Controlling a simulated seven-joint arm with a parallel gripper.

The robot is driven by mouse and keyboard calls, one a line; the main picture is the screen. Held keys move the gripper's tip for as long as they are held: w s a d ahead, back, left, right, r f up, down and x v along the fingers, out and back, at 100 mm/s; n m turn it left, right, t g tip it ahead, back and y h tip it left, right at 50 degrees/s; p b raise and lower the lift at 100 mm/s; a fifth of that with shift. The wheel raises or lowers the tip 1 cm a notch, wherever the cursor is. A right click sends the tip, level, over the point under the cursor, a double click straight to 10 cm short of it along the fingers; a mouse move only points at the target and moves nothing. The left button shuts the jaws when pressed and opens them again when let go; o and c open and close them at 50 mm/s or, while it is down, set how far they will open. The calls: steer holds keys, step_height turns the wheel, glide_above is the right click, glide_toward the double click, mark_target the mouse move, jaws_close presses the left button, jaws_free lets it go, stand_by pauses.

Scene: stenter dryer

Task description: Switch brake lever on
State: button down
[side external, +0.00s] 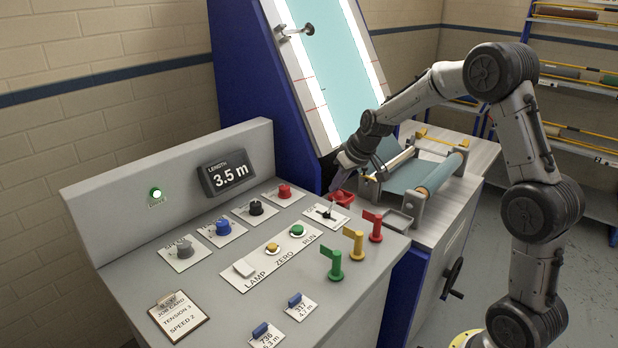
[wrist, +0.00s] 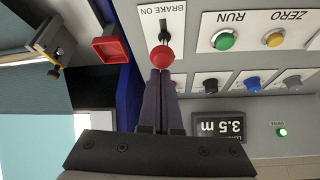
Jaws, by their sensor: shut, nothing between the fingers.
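The brake lever has a red ball knob (wrist: 163,57), seen in the wrist view on a white plate (wrist: 146,14) marked "BRAKE ON". Its dark slot and stem show just above the knob in that picture. In the side external view the plate (side external: 337,220) is at the panel's back right, with the small lever largely hidden by the gripper tip. My gripper (wrist: 162,74) is shut and empty, its fingertips right at the knob. I cannot tell whether they touch it. In the side external view my gripper (side external: 337,183) points down over the plate.
Green, yellow (side external: 354,243) and red (side external: 375,226) flag handles stand in front of the plate. A red tray (wrist: 110,47) lies close beside it, with a roller frame (side external: 440,178) behind. RUN (wrist: 225,40) and ZERO (wrist: 276,38) buttons and several knobs are nearby.

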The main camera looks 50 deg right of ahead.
steer(key=shift+s+f, duration=0.5)
steer(key=shift+s, duration=0.2)
steer(key=w+r, duration=0.3)
steer(key=w, duration=0.1)
steer(key=s+r, duration=0.6)
steer(key=s, duration=0.2)
steer(key=shift+d+r, duration=0.15)
steer(key=shift+d, duration=0.05)
steer(key=shift+a, duration=0.1)
